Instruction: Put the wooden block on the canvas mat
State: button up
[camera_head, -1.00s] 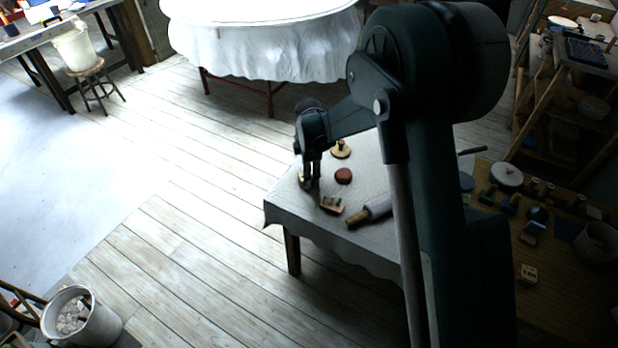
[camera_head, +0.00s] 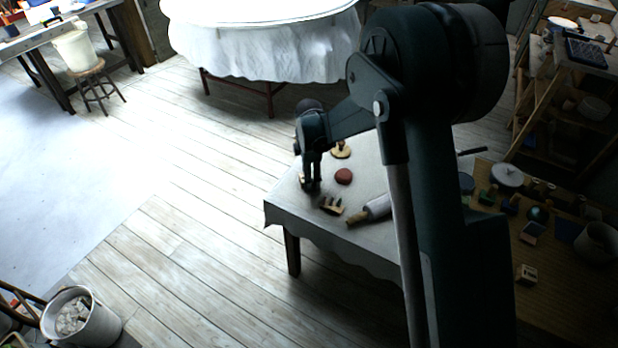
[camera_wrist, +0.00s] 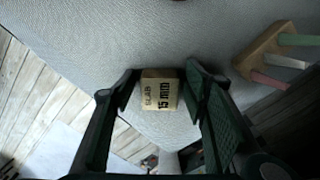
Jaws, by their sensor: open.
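The wooden block (camera_wrist: 160,93), a small pale block marked "SLAB 15 mm", lies on the pale cloth-covered table (camera_head: 290,196). My gripper (camera_wrist: 163,76) is open, with one finger on each side of the block in the wrist view; I cannot tell whether either finger touches it. In the head view my gripper (camera_head: 310,186) points down near the table's left corner and largely hides the block. The table's cover looks like canvas, but I cannot tell whether it is the canvas mat; no separate mat stands out.
A wooden piece with coloured pegs (camera_head: 331,205) lies close to my gripper, and also shows in the wrist view (camera_wrist: 262,50). A red round thing (camera_head: 344,176), a rolling pin (camera_head: 377,207) and a wooden disc with a knob (camera_head: 341,152) are nearby. The table's edge is close.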

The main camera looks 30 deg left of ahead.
notch_tip(320, 180, up, 12)
jog(key=p, duration=0.2)
jog(key=shift+r, duration=0.15)
dwell(0.4)
dwell(0.5)
dwell(0.3)
jog(key=s+d+r+m+t, duration=0.1)
jog(key=d+r+m, duration=0.3)
jog(key=d+r, duration=0.55)
jog(key=d+r+m+t+y, duration=0.1)
jog(key=d+r+m, duration=0.35)
jog(key=d, duration=0.95)
jog(key=s+d+r+m+t, duration=0.1)
jog(key=d+r+m, duration=0.3)
jog(key=d+r, duration=0.6)
jog(key=s+d+r+m+t, duration=0.1)
jog(key=s+d+m, duration=0.35)
jog(key=d, duration=0.45)
jog(key=s+d+r+m+t, duration=0.1)
jog(key=s+d+m, duration=0.2)
jog(key=s+d, duration=0.45)
jog(key=s+d+f+m+t+h, duration=0.1)
jog(key=s+d+f+m+t, duration=0.1)
jog(key=s+d+m, duration=0.5)
jog(key=s+d+f, duration=0.1)
jog(key=s+d, duration=0.2)
jog(key=d, duration=0.2)
jog(key=shift+d+f, duration=0.35)
